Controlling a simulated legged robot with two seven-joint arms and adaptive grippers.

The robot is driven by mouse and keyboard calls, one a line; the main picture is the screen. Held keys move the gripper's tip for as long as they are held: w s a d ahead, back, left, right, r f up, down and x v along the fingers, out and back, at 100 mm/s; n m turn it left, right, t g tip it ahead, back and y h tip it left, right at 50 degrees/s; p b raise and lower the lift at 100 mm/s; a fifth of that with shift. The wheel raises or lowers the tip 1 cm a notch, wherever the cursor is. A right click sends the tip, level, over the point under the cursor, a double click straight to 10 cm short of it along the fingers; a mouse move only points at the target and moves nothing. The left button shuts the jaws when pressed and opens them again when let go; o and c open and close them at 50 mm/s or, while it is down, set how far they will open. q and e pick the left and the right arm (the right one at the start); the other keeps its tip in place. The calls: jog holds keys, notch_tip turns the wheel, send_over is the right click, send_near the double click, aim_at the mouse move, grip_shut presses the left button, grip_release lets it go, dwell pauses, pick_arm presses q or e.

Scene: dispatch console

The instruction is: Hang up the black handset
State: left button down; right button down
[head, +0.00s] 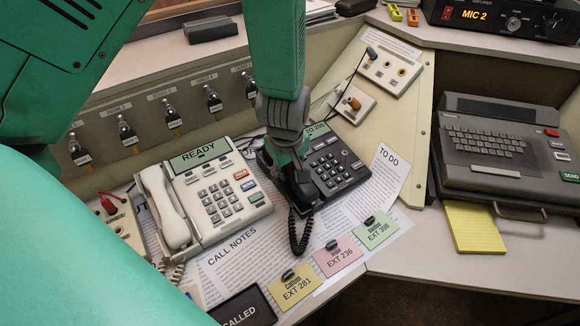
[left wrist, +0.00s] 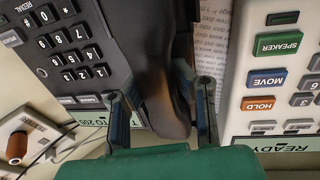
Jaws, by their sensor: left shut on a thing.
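The black handset (head: 301,192) is lengthwise over the left side of the black desk phone (head: 338,168), its coiled cord hanging at the near end. My left gripper (head: 292,160) comes down from above and is shut on the handset. In the left wrist view the two fingers of the left gripper (left wrist: 165,92) stand on either side of the handset (left wrist: 155,50). The phone's keypad (left wrist: 75,52) shows beside it. The gripper hides the cradle, so I cannot tell whether the handset is seated or just above it. My right gripper is not in view.
A white phone (head: 213,192) reading READY, its own handset in place, stands close on the left. Yellow, pink (head: 337,255) and green cards lie in front. A grey keyboard terminal (head: 497,143) is at the right. Jacks with plugs (head: 171,117) line the back panel.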

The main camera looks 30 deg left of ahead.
pick_arm(q)
jog(key=shift+f+p, duration=0.15)
jog(key=shift+p, duration=0.85)
dwell(1.2)
jog(key=c, duration=1.3)
grip_release()
jog(key=o, duration=0.6)
jog(key=shift+a, duration=0.1)
jog(key=p+v, duration=0.4)
jog(key=p, duration=0.1)
jog(key=w+p+v, duration=0.1)
jog(key=p+v, duration=0.1)
jog(key=v, duration=0.1)
jog(key=shift+w+d, duration=0.1)
jog(key=shift+d, duration=0.15)
